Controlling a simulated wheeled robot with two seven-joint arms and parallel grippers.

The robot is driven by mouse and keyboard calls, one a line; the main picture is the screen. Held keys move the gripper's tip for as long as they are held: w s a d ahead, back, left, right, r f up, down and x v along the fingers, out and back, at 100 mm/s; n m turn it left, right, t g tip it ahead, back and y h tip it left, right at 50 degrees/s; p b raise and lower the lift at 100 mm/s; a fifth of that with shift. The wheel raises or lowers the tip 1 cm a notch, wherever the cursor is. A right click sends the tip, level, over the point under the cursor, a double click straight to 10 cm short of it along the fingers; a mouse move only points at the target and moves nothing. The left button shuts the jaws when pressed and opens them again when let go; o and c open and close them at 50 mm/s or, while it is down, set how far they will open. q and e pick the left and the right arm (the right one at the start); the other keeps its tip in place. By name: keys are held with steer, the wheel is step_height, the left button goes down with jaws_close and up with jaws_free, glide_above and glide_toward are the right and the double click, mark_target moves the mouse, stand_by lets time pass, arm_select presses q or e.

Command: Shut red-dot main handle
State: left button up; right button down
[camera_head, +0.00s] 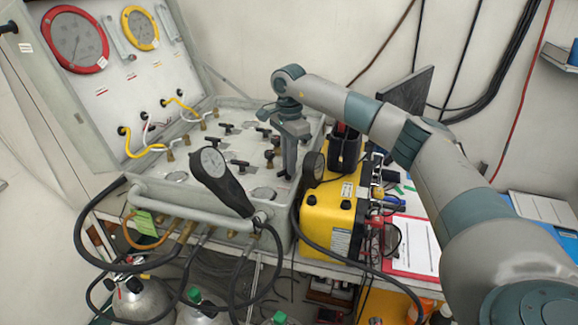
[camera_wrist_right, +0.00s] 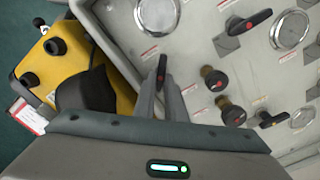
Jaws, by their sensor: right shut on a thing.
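My right gripper (camera_head: 287,168) points down at the right side of the grey valve panel (camera_head: 208,221). In the right wrist view, its two fingers (camera_wrist_right: 162,82) are shut on a small black handle (camera_wrist_right: 162,64) with a reddish mark on it. The handle stands roughly in line with the fingers, near the panel's edge by the yellow case. In the head view the gripper hides most of this handle. Another black handle with a red end (camera_wrist_right: 249,22) is up and to the right in the wrist view. My left gripper is not in view.
Dark round knobs (camera_wrist_right: 214,78) and another black handle (camera_wrist_right: 271,119) sit close right of the fingers. A yellow case (camera_head: 330,220) stands right of the panel. A hose-mounted black gauge (camera_head: 222,180) rises at the panel's front. The open lid carries a red-rimmed gauge (camera_head: 75,40).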

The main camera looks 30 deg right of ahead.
steer(key=m+b, duration=0.1)
steer(key=m, duration=0.3)
steer(key=shift+m, duration=0.3)
steer(key=m+b, duration=0.1)
steer(key=m, duration=0.4)
steer(key=shift+s+r, duration=0.1)
steer(key=c, duration=1.8)
jaws_free()
steer(key=shift+r, duration=0.1)
